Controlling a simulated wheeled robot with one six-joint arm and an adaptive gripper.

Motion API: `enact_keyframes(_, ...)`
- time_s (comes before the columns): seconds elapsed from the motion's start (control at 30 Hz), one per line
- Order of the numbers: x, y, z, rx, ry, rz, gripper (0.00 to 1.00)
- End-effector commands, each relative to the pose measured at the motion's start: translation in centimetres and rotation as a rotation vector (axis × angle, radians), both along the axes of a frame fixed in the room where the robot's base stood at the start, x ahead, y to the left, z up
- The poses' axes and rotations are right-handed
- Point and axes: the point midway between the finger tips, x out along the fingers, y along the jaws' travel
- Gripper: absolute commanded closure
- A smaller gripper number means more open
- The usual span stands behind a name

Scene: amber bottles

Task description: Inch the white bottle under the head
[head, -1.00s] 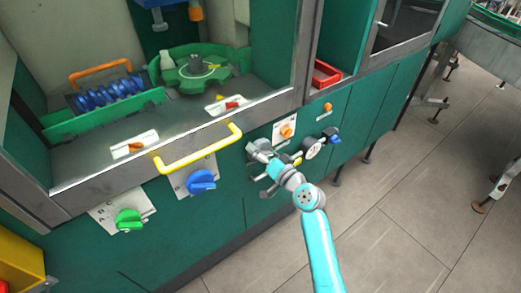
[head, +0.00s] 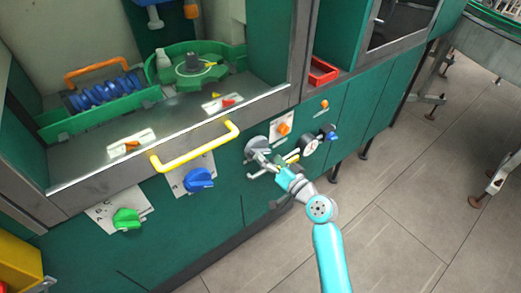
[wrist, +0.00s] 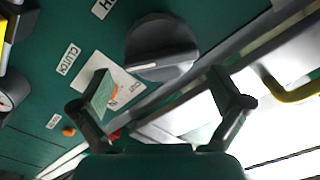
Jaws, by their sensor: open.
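The small white bottle (head: 163,60) stands upright at the left edge of the green round turntable (head: 222,56), inside the machine's open bay. Above the bay hang a blue head (head: 155,17) and an orange-tipped one (head: 191,10); the bottle is below and near the blue one, but I cannot tell if it is lined up. My gripper (head: 272,170) is outside, at the green front panel, just in front of a grey round knob (head: 257,146). In the wrist view my gripper (wrist: 170,90) is open and empty, with the knob (wrist: 162,48) beyond its fingertips, apparently apart from them.
A yellow handle (head: 197,147) runs along the bay front. A gauge (head: 309,144) and an orange switch (head: 284,128) are close right of the grey knob.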

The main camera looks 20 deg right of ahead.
Motion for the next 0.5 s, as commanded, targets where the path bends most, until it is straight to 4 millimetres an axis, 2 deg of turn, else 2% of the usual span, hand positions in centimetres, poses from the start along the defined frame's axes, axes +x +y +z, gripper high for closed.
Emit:
enact_keyframes(0.03,-1.1,-0.4,-0.1,0.001,0.001,-0.003,0.00)
enact_keyframes(0.2,-3.9,-1.3,-0.1,0.000,0.002,-0.002,0.00)
enact_keyframes(0.33,-5.4,-1.8,-0.1,0.000,0.001,-0.002,0.00)
enact_keyframes(0.5,-6.1,-2.0,0.0,0.000,0.001,-0.001,0.00)
